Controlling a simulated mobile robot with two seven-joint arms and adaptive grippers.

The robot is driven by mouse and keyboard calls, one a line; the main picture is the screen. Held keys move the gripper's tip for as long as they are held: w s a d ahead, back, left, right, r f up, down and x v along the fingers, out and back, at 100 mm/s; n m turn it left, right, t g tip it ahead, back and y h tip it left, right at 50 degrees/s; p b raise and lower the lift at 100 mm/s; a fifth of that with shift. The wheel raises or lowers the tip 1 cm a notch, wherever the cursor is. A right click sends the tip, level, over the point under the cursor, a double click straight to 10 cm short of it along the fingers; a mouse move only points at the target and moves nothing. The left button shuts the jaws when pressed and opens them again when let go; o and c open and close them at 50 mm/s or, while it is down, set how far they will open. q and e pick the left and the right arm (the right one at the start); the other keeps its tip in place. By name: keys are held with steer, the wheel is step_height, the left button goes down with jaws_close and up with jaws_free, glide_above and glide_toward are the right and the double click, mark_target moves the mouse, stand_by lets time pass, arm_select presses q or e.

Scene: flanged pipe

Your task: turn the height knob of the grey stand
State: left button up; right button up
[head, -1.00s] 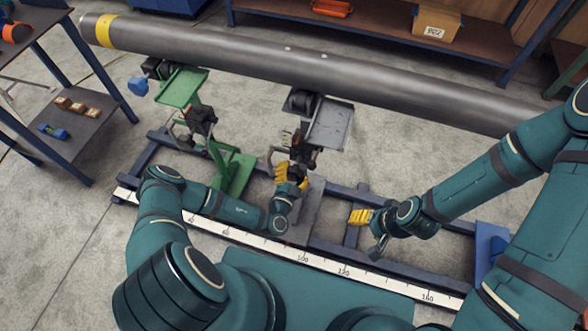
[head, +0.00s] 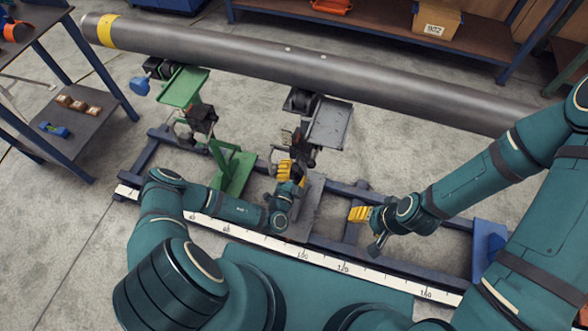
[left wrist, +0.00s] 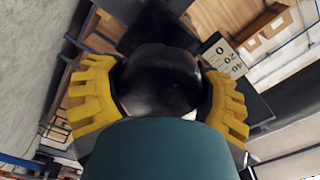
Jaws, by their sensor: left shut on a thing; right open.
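The grey stand (head: 328,124) stands under the middle of the long pipe, with a roller on top beside its flat plate. My left gripper (head: 291,172) is at the front of this stand, below the plate. In the left wrist view its yellow fingers (left wrist: 160,100) are shut on both sides of a round black knob (left wrist: 162,78). In the head view the knob is mostly hidden behind the fingers. A white scale with 0, 20 and 40 (left wrist: 222,57) shows beyond the knob. My right gripper (head: 360,214) is open and empty, above the rail frame to the right.
The grey pipe (head: 380,78) with a yellow band runs across the back. A green stand (head: 185,88) is to the left of the grey one. A blue rail frame with a long ruler (head: 260,240) lies in front. A side table (head: 80,130) is at far left.

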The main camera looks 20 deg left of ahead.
arm_select(q)
steer(key=o, duration=1.1)
steer(key=shift+w+r, duration=0.1)
steer(key=shift+s, duration=0.35)
steer(key=s, duration=1.1)
steer(key=shift+s+a, duration=0.15)
steer(key=shift+s, duration=0.05)
